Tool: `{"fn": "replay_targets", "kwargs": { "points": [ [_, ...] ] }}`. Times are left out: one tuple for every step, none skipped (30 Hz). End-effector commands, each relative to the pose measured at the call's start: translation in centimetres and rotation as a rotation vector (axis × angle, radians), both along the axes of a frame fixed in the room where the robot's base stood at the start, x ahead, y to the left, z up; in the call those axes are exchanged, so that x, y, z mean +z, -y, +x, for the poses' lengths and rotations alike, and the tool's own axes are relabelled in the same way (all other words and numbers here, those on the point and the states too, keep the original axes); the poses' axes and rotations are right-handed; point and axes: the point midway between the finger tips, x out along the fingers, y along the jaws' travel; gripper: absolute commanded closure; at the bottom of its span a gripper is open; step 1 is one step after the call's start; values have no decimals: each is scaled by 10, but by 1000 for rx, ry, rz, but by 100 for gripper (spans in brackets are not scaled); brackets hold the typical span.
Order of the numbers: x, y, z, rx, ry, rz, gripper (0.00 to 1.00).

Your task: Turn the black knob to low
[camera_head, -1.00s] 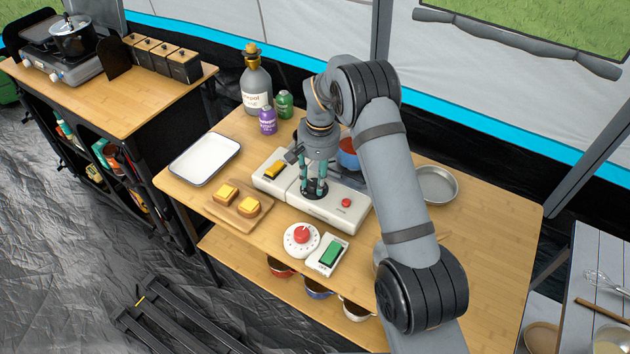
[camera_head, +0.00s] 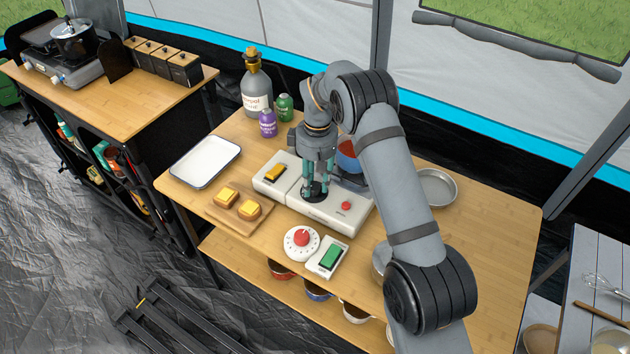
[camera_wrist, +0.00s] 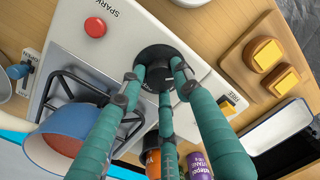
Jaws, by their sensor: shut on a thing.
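The black knob (camera_head: 314,194) stands on the front of the white stove unit (camera_head: 335,212), between a yellow switch (camera_head: 275,173) and a red button (camera_head: 346,205). My gripper (camera_head: 318,181) points down over the knob, its teal fingers closed around it. In the wrist view the knob (camera_wrist: 160,58) shows as a black disc with a raised grip, and the fingertips of my gripper (camera_wrist: 158,77) press against that grip. The knob's setting marks are too small or covered to read.
A red dial (camera_head: 301,239) and a green switch (camera_head: 330,256) lie in front of the stove. A blue pot (camera_head: 348,156) is behind my gripper. A bread board (camera_head: 241,212), a white tray (camera_head: 204,160) and several bottles stand to the left. A metal pan (camera_head: 437,187) is at right.

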Motion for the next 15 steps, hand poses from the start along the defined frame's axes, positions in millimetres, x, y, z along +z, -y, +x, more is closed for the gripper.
{"fn": "replay_targets", "kwargs": {
  "points": [
    [4,-2,5,34,16,5,94],
    [4,-2,5,54,17,5,94],
    [4,-3,5,79,17,5,94],
    [4,-3,5,95,17,5,94],
    [4,-3,5,112,17,5,94],
    [4,-3,5,131,17,5,94],
    [4,-4,5,145,18,5,94],
    [4,-4,5,157,18,5,94],
    [4,-4,5,172,18,5,94],
    [4,-4,5,182,18,5,94],
    [4,-4,5,190,18,5,94],
    [4,-5,5,201,18,5,94],
    [4,-5,5,207,18,6,94],
    [4,-5,5,213,18,5,94],
    [4,-5,5,218,18,5,94]
  ]
}}
